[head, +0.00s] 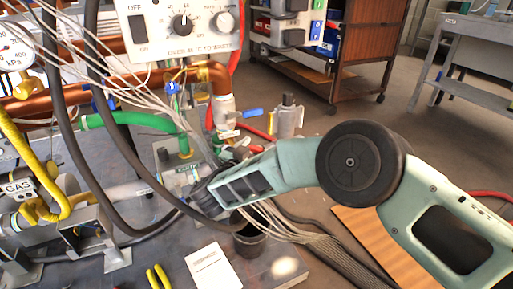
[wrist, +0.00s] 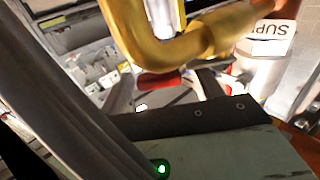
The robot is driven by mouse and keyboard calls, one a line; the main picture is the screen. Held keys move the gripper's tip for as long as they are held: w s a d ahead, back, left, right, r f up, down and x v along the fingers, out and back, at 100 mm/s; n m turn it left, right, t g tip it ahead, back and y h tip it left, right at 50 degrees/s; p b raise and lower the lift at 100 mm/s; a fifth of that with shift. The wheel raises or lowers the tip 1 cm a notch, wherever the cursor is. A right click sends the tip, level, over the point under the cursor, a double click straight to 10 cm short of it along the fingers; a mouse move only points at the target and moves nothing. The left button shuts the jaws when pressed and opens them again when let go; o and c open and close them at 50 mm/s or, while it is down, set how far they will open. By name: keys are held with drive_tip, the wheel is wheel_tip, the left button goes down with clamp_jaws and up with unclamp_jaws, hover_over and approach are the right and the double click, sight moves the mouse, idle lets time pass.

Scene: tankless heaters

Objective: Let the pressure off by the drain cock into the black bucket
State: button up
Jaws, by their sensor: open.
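The black bucket (head: 250,238) stands on the bench in the head view, below my forearm, which covers part of it. My gripper (head: 205,188) is at the left end of my arm, left of and above the bucket, among pipes and cables. It is open, but its fingertips are hard to make out. In the wrist view a brass-yellow pipe bend (wrist: 165,45) is close in front, with a red handle (wrist: 160,83) below it. I cannot tell for certain which fitting is the drain cock. No held thing shows.
A control box (head: 180,30), a pressure gauge (head: 12,55) and a blue-handled valve (head: 250,113) are above. A green hose (head: 135,119) and yellow gas pipe (head: 45,165) run at left. A booklet (head: 212,268) and yellow pliers (head: 158,277) lie in front. Loose cables cross near my arm.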

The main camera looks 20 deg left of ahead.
drive_tip(key=p+v, duration=0.5)
drive_tip(key=v, duration=1.2)
drive_tip(key=shift+s, duration=0.2)
